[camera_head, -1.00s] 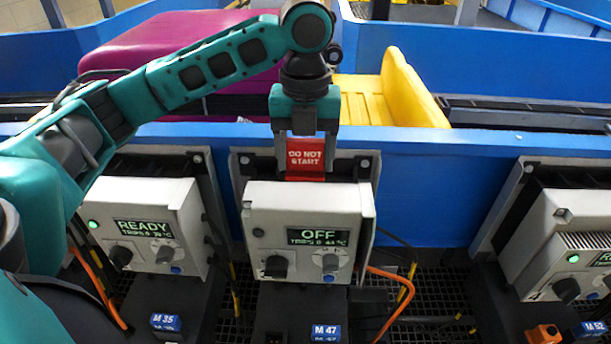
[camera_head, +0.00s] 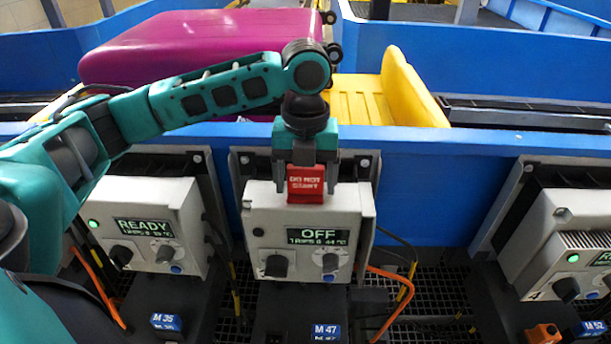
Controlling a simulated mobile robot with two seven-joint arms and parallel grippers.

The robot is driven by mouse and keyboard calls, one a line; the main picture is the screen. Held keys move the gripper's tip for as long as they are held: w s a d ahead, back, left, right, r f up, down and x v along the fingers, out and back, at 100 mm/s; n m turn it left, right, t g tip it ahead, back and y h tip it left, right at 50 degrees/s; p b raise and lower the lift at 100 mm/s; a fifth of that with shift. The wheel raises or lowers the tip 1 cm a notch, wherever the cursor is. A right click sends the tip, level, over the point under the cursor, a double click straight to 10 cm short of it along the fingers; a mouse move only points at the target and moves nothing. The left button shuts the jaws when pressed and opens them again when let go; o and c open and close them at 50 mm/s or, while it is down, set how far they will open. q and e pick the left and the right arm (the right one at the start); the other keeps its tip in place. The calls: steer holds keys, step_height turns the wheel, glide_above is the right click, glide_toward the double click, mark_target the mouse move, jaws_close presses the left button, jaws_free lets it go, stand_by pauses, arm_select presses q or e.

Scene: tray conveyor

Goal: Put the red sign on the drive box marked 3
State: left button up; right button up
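The red sign (camera_head: 306,185) reads DO NOT START. It is at the top edge of the middle drive box (camera_head: 350,205), whose display reads OFF, and overlaps the upper front of that box. My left gripper (camera_head: 306,182) points down from above with a finger on each side of the sign and appears shut on it. Whether the sign rests on the box cannot be told. The middle box has a label M 47 (camera_head: 325,331) below it. No 3 is readable on it. My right gripper is not in view.
A READY drive box (camera_head: 185,215) stands at left above label M 35. Another drive box (camera_head: 540,235) at right bears a 4, near label M 52. Behind the blue conveyor wall (camera_head: 440,180) are a magenta suitcase (camera_head: 190,45) and a yellow tray (camera_head: 405,90). Orange cables hang beside the boxes.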

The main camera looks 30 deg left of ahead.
arm_select(q)
steer(key=shift+o, duration=0.9)
step_height(320, 180, up, 12)
steer(key=shift+r, duration=0.15)
stand_by(0.3)
